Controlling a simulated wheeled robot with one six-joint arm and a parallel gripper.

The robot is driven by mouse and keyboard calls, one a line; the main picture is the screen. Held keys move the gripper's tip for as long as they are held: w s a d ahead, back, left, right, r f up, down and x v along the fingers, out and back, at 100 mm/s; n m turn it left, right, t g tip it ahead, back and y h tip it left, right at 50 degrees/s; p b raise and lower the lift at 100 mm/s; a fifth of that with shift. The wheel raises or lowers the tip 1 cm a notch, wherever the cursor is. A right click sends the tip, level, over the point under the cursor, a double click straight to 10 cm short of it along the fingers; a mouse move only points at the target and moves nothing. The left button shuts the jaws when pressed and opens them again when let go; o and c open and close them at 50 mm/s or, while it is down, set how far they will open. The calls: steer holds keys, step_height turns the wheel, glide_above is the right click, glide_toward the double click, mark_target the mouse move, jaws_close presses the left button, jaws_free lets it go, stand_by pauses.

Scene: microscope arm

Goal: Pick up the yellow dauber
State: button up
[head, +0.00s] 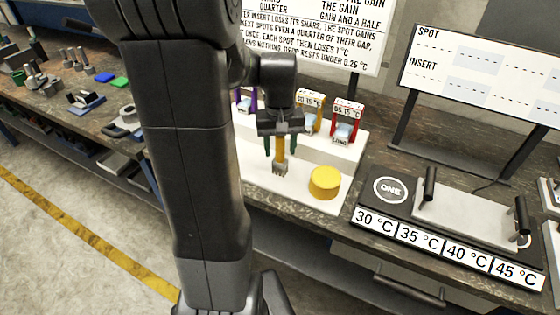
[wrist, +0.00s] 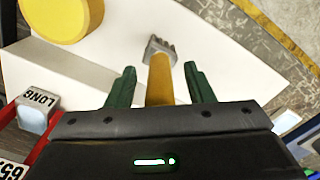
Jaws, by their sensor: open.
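The yellow dauber (head: 281,152) has a yellow handle and a grey toothed end. It stands over the white tray (head: 318,200) with its grey end down in the head view. In the wrist view the dauber (wrist: 160,77) lies between the two green fingers of my gripper (wrist: 161,84). A gap shows on both sides of the handle, so the fingers are open around it and do not touch it. In the head view my gripper (head: 281,146) points down at the dauber. The upper handle is hidden by the gripper body.
A yellow round block (head: 325,182) stands right of the dauber. Coloured stands with temperature labels, such as the red one (head: 346,120), are on the raised step behind. A plate with black handles (head: 470,215) is at the right. Bare white tray surface surrounds the dauber's grey end.

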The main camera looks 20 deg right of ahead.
jaws_close()
step_height(320, 180, up, 10)
steer(key=shift+r, duration=0.1)
stand_by(0.5)
